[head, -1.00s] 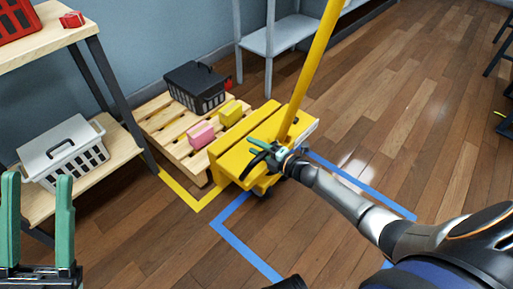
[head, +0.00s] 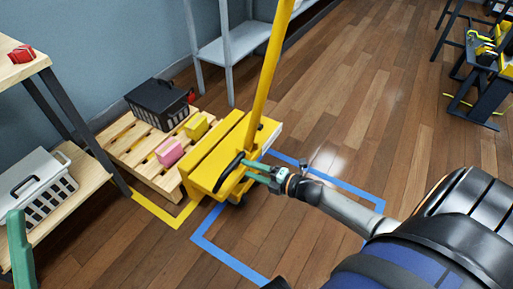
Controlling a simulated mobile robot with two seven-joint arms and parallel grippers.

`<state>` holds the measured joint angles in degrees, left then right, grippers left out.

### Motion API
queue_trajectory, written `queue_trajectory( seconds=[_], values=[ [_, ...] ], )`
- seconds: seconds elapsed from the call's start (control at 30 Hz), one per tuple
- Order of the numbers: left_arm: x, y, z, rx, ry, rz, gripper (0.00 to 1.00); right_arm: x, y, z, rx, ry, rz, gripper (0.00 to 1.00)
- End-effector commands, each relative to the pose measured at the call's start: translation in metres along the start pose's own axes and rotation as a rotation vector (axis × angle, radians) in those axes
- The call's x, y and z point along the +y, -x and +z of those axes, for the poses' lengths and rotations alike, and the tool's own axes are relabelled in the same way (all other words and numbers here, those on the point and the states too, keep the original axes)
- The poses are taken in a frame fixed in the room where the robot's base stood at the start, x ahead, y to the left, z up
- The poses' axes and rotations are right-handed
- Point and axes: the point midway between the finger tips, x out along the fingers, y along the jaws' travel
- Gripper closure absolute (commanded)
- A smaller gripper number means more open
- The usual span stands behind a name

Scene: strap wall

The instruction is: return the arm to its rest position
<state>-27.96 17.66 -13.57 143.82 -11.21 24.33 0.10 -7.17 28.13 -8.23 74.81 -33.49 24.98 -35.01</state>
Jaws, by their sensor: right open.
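My right gripper (head: 256,173) is open, at the end of my arm reaching in from the right. Its green fingers are close to the yellow wheeled unit (head: 205,180) with its tall yellow post (head: 267,70). A black curved piece (head: 228,172) shows by the fingertips; I cannot tell whether they touch it. Of my left gripper, one green finger (head: 20,250) shows at the lower left edge; the rest is out of frame.
A wooden pallet (head: 120,150) holds a black crate (head: 157,103), a pink block (head: 169,152) and a yellow block (head: 196,126). A shelf with a white basket (head: 40,185) stands left. Blue tape (head: 230,262) marks the floor. Open floor lies right.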

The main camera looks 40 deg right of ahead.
Motion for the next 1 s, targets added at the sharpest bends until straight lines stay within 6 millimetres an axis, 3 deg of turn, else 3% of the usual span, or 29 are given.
queue_trajectory(
  seconds=[0.2,0.8,0.93,1.0],
  values=[
    [-0.005,-0.004,-0.003,-0.002,-0.011,-0.014,0.50,0.001,0.018,0.000,0.001,0.000,0.001,0.43],
    [-0.003,-0.002,-0.001,-0.014,-0.006,-0.009,0.50,0.001,0.019,-0.001,0.002,-0.003,0.004,0.43],
    [-0.003,-0.002,-0.001,-0.012,-0.007,-0.009,0.50,0.021,0.015,-0.021,0.031,-0.057,0.054,0.43],
    [-0.003,-0.002,-0.001,-0.011,-0.007,-0.009,0.50,0.046,0.013,-0.044,0.067,-0.125,0.113,0.43]
  ],
)
